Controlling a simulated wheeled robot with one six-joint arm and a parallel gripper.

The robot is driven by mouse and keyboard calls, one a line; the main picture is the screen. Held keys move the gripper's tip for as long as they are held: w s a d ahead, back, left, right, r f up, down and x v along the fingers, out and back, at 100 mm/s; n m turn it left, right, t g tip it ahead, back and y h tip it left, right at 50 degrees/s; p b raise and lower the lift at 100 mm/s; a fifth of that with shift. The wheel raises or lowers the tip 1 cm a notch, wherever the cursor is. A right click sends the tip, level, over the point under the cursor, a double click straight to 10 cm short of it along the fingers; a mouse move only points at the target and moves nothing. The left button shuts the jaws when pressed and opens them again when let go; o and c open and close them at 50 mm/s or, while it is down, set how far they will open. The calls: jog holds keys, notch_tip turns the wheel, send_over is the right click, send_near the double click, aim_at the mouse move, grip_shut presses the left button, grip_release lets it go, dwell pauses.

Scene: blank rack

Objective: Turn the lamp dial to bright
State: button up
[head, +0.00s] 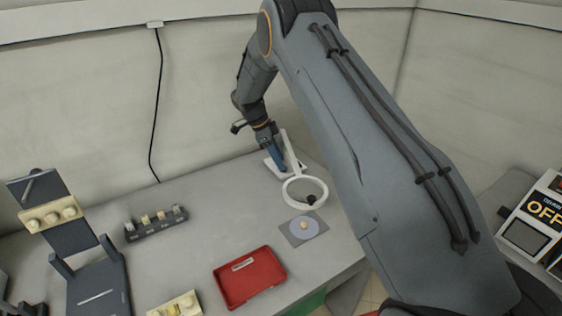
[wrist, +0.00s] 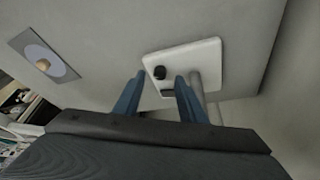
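The lamp is white, with a flat base (wrist: 210,55), a thin post (wrist: 196,82) and a ring head (head: 289,200) at the back right of the table in the head view. A small black dial (wrist: 160,72) sits on the base. My gripper (wrist: 160,77) is open above the base, its two blue fingers pointing at it. The dial shows between the fingertips; I cannot tell whether the fingers are down around it or still above it. In the head view my gripper (head: 277,167) hides the dial, and the dial's setting is not readable.
A red tray (head: 226,291), a dark peg rack (head: 150,232) and a dark stand (head: 98,290) are farther left. The wall is close behind the lamp.

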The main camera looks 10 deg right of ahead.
jog(key=shift+x, duration=1.15)
grip_shut()
jog(key=n, duration=0.1)
jog(key=n+t, duration=0.1)
jog(key=n, duration=0.1)
jog(key=n+t+b, duration=0.1)
jog(key=shift+s+n, duration=0.25)
jog(key=shift+n, duration=0.15)
grip_release()
jog(key=b+v, duration=0.2)
jog(key=v, duration=0.5)
jog(key=shift+a+r, duration=0.15)
jog(key=shift+r, duration=0.25)
